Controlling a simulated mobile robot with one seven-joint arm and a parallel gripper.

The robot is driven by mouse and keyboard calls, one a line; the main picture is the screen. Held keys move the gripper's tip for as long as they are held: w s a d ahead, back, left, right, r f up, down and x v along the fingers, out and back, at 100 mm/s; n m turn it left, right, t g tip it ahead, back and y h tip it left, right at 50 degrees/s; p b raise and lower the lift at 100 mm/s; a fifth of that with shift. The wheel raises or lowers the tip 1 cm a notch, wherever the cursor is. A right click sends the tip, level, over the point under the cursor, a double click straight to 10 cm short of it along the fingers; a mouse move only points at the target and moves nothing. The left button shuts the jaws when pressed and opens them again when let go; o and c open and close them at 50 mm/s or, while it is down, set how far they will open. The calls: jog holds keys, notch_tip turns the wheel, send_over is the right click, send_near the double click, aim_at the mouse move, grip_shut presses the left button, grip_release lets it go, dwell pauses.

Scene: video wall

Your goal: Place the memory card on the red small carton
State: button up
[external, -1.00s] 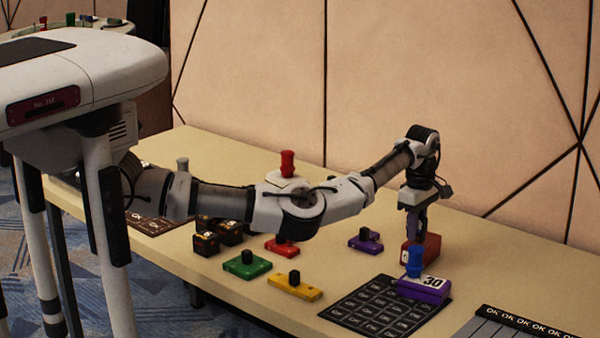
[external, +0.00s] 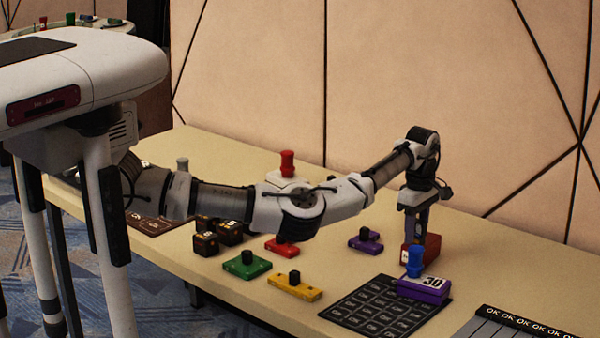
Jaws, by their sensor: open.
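A reddish-brown box (external: 431,247), the likely red small carton, stands on the table towards the right, behind a purple box (external: 425,293) marked 30 with a blue knob (external: 415,262) at its back. My gripper (external: 414,236) points straight down at the left side of the reddish box, very close to it. It is open. Its fingertips are small and partly lost against the box and knob, so I cannot tell whether they touch anything. I cannot make out a memory card; it may be hidden or too small.
A dark gridded mat (external: 372,308) lies in front of the purple box. Green (external: 247,265), yellow (external: 294,287), red (external: 281,246) and purple (external: 365,241) knobbed blocks and dark cubes (external: 207,243) stand to the left. The table's right back is clear.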

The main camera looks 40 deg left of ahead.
aim_at(417, 219)
notch_tip(417, 219, up, 12)
jog(key=shift+f+b, duration=0.2)
jog(key=shift+b, duration=0.8)
jog(key=shift+a, duration=0.1)
